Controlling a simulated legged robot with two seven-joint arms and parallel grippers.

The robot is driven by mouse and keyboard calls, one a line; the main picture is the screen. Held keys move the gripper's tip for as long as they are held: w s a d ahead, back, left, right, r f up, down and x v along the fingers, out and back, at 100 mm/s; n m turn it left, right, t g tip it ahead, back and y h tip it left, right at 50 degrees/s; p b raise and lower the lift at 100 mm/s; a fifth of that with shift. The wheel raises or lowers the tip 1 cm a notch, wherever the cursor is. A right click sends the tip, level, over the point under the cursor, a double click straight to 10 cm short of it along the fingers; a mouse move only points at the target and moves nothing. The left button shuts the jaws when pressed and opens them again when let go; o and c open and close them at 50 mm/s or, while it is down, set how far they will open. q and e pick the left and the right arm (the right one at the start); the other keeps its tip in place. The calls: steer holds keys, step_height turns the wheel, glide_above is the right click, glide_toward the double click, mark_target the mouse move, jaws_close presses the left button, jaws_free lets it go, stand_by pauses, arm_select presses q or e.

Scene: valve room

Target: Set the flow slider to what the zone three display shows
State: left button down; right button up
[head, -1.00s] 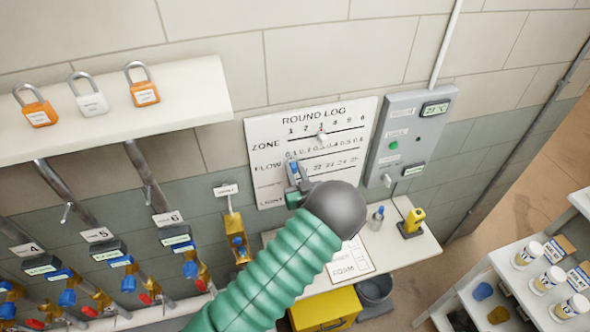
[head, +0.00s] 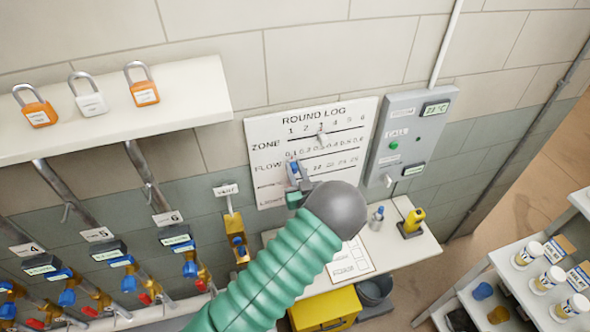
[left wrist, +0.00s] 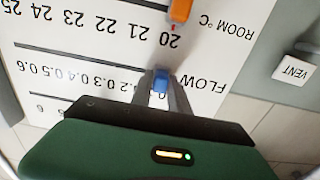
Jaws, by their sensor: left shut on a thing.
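The round log board (head: 262,128) hangs on the wall with ZONE, FLOW and lower rows. The blue flow slider (head: 294,168) is near the low, left end of the FLOW row. My left gripper (head: 298,178) is shut on it. In the left wrist view, upside down, the fingers hold the blue slider (left wrist: 160,80) beside the low numbers, covering part of the scale; 0.2 to 0.6 show to its left. The white zone slider (head: 321,138) is at about 3. The zone three display is not in view. My right gripper is not in view.
An orange slider (left wrist: 180,10) sits at 20 on the ROOM °C row. A grey call panel (head: 408,140) is right of the board. Displays for pipes 4 to 6, such as the one below 6 (head: 178,241), show at left. A shelf with padlocks (head: 110,115) is above.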

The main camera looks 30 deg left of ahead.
mark_target(305, 159)
arm_select(q)
steer(key=shift+w+d+f, duration=0.2)
steer(key=shift+f, duration=0.1)
steer(key=w+d+b, duration=0.2)
steer(key=shift+w+d, duration=0.2)
steer(key=shift+w, duration=0.15)
steer(key=shift+w+d+r, duration=0.1)
steer(key=shift+w+d, duration=0.05)
steer(key=shift+w, duration=0.05)
steer(key=c, duration=1.4)
jaws_free()
steer(key=shift+o, duration=0.4)
steer(key=shift+w+a, duration=0.1)
steer(key=shift+a, duration=0.1)
